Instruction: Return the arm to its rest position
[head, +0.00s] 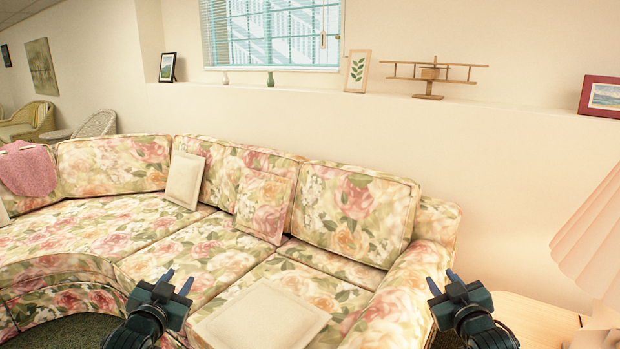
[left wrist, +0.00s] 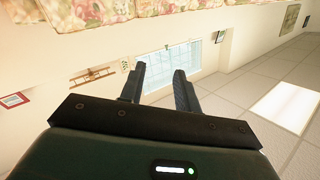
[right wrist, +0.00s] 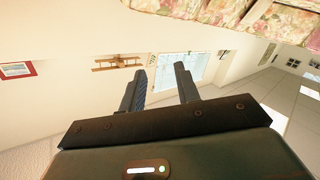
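My left gripper (head: 177,281) is in the lower left-centre of the head view, in front of the floral sofa (head: 235,210). Its two fingers are apart with nothing between them, as the left wrist view (left wrist: 158,85) also shows. My right gripper (head: 443,281) is at the lower right, by the sofa's right arm. Its fingers are apart and empty, also in the right wrist view (right wrist: 160,88). Both grippers point upward and sit at about the same height in the head view.
A cream cushion (head: 262,318) lies flat on the near sofa seat. A side table (head: 535,318) with a pleated lamp (head: 597,240) stands at the right. A wooden plane model (head: 430,75) and picture frames stand on the wall ledge. Free air surrounds both grippers.

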